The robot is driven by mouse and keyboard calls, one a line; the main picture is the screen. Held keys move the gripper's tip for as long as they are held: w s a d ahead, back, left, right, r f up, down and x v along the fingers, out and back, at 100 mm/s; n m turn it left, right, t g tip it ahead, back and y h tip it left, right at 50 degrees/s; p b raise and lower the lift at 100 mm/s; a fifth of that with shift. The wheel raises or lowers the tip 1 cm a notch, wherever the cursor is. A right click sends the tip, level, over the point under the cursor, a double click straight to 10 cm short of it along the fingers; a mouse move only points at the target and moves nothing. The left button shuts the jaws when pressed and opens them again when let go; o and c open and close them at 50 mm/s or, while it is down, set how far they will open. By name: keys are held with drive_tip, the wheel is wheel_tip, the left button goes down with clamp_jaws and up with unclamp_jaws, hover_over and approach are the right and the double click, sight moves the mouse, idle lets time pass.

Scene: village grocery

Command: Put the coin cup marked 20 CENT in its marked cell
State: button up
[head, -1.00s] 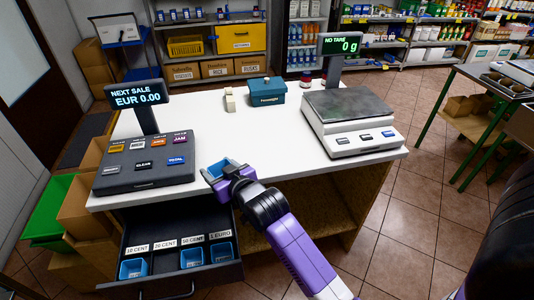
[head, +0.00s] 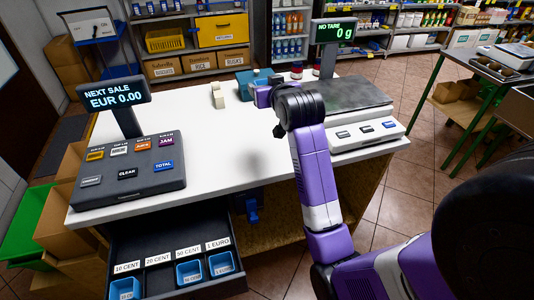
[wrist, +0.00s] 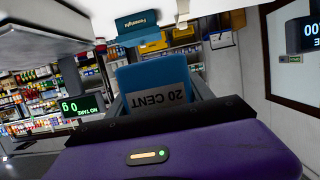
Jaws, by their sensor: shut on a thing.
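My gripper (wrist: 160,100) is shut on the blue coin cup (wrist: 150,76) marked 20 CENT; the label reads upside down in the wrist view. In the head view my gripper (head: 262,95) is raised over the back of the counter, in front of the teal box, and I cannot clearly make out the cup there. The open drawer (head: 185,248) is at lower left. Its cell labelled 20 CENT (head: 158,259) is dark and empty. Blue cups stand in the cells for 10 CENT (head: 124,290), 50 CENT (head: 189,272) and 1 EURO (head: 222,264).
The white counter (head: 225,135) has clear room in its middle. The till (head: 128,172) stands left and the scale (head: 365,130) right. Small white items (head: 217,96) and a teal box (head: 244,84) stand at the back. The counter's front edge lies above the drawer.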

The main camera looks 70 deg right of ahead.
sight(266, 148)
wheel_tip(266, 148, down, 20)
drive_tip(key=shift+r, duration=0.15)
idle(0.5)
drive_tip(key=shift+f, duration=0.25)
drive_tip(key=o, duration=1.3)
